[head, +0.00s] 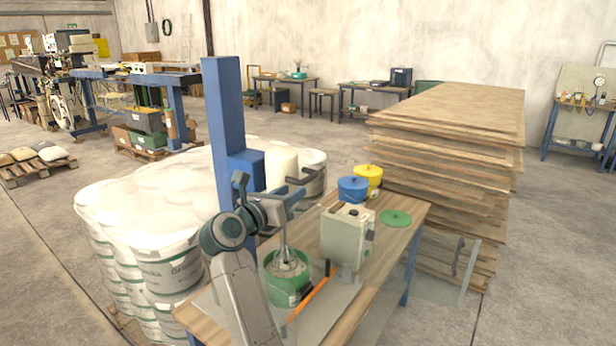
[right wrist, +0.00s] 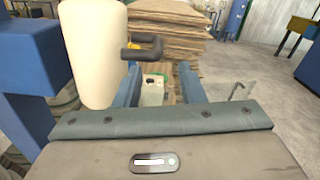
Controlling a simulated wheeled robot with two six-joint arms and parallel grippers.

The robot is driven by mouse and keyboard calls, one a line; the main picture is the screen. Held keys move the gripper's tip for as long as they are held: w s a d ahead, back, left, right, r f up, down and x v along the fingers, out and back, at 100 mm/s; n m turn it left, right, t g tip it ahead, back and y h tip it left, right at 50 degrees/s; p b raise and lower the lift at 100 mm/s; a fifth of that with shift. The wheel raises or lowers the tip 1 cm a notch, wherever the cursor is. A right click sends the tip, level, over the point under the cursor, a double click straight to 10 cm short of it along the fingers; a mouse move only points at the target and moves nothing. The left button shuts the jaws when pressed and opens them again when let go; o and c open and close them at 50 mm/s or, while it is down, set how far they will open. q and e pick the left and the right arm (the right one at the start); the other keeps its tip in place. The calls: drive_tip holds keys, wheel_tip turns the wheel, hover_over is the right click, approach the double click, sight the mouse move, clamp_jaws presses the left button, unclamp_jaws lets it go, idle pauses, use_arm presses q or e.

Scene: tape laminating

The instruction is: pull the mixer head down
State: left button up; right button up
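The mixer has a tall blue column (head: 228,130) and a cream, rounded mixer head (head: 281,168) with a dark handle (head: 303,178). Its shaft and whisk (head: 287,260) hang at the mouth of a green bucket (head: 287,290) on the table. My right gripper (head: 297,198) is close beside the handle, slightly below it in the head view. In the right wrist view, its two fingers (right wrist: 158,75) are spread apart, and the handle (right wrist: 143,50) shows just past the fingertips, left of centre. Nothing is gripped. My left gripper is not in view.
The wooden table (head: 405,235) carries a grey control box (head: 347,235), a blue pot (head: 353,190), a yellow pot (head: 369,174) and a green lid (head: 395,218). White wrapped buckets (head: 160,265) crowd the left. A board stack (head: 450,130) stands behind to the right.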

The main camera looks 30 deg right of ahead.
sight(319, 173)
drive_tip(key=p+x, duration=0.3)
drive_tip(key=x, duration=0.5)
drive_tip(key=shift+w, duration=0.15)
drive_tip(key=shift+a, duration=0.1)
clamp_jaws()
